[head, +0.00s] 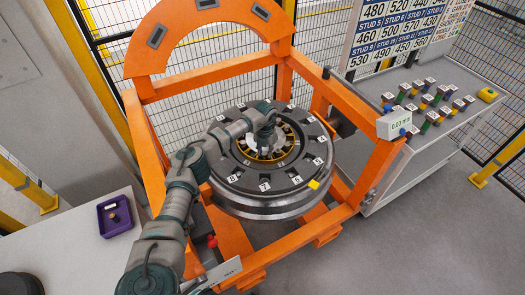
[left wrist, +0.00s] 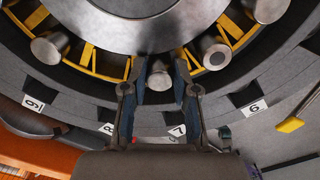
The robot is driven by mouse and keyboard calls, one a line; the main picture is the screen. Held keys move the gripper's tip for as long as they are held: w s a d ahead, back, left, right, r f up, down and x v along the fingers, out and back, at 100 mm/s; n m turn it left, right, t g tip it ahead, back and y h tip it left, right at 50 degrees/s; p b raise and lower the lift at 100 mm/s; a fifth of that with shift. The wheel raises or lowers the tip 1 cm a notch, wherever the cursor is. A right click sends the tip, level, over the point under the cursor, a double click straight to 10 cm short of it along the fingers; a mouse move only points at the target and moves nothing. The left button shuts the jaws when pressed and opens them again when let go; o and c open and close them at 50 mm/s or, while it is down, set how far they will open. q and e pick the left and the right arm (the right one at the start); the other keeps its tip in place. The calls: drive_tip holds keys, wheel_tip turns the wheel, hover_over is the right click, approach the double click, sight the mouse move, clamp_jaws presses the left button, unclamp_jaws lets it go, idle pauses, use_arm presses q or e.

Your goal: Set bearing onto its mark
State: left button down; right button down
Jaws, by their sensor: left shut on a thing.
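The large dark grey bearing (head: 240,200) lies flat inside the orange gantry, with numbered white labels around its rim and a ring of short metal studs inside a yellow-lined band. A yellow tab (head: 313,184) is at its front right edge and also shows in the left wrist view (left wrist: 290,125). My left gripper (head: 265,150) reaches down over the bearing's inner ring. In the left wrist view its fingers (left wrist: 159,90) are shut on one round-headed metal stud (left wrist: 159,76), close to label 7 (left wrist: 177,131). My right gripper is not in view.
The orange gantry (head: 350,115) surrounds the bearing. A small display (head: 393,125) reading 0.00 mm is at its right post. A grey bench (head: 440,140) with several coloured-based pegs stands right. A purple tray (head: 114,215) is on the left table. Wire fencing stands behind.

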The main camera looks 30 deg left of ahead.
use_arm(q)
drive_tip(key=shift+s+d+f, duration=0.2)
drive_tip(key=shift+d+f, duration=0.1)
drive_tip(key=shift+f, duration=0.1)
drive_tip(key=c, duration=0.9)
unclamp_jaws()
drive_tip(key=shift+r, duration=0.1)
drive_tip(key=shift+w, duration=0.1)
drive_tip(key=shift+w+r, duration=0.1)
drive_tip(key=shift+r, duration=0.15)
wheel_tip(320, 180, up, 12)
drive_tip(key=shift+f, duration=0.25)
drive_tip(key=shift+f, duration=0.1)
